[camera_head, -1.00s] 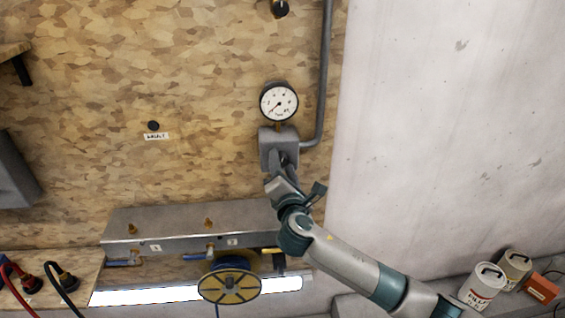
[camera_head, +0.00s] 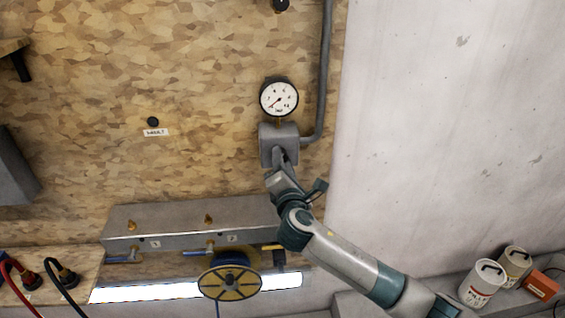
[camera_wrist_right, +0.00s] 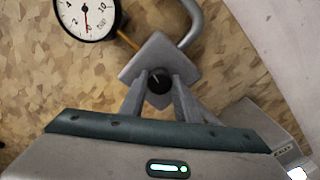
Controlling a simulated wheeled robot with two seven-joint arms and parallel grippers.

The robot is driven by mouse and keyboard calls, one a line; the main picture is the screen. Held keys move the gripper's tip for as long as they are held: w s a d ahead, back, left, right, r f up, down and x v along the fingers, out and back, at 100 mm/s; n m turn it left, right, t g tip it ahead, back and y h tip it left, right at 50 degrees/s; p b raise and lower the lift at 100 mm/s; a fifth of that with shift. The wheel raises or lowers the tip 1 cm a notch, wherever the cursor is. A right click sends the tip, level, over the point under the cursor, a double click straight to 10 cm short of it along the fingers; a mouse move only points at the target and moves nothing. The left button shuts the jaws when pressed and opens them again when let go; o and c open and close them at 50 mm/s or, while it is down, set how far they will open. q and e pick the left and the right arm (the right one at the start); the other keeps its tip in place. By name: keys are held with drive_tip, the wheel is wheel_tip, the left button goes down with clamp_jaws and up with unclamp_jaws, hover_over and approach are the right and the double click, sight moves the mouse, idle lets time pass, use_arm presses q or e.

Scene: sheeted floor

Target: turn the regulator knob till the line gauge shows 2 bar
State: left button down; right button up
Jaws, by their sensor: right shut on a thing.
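The round white line gauge (camera_head: 279,98) hangs on the wall above the grey regulator body (camera_head: 267,146). Its needle points to the lower left, near the low end of the scale; the exact reading is too small to tell. The gauge is partly cut off in the wrist view (camera_wrist_right: 84,14), with its red needle pointing down in that tilted picture. My right gripper (camera_head: 281,160) is at the regulator's front. In the wrist view its fingers (camera_wrist_right: 159,88) are shut on the black round regulator knob (camera_wrist_right: 158,77). My left gripper is out of view.
A grey pipe (camera_head: 324,80) runs up from the regulator's right side. Below left is a metal manifold (camera_head: 180,220) with valves, and a yellow hose reel (camera_head: 230,286). Cans (camera_head: 482,285) and an orange box (camera_head: 542,285) stand at the lower right. The white wall at right is bare.

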drive_tip(key=shift+f+m+b, duration=0.2)
drive_tip(key=shift+m+b, duration=2.35)
drive_tip(key=shift+m, duration=3.25)
drive_tip(key=o, duration=1)
drive_tip(key=shift+o, duration=0.2)
drive_tip(key=shift+s, duration=0.1)
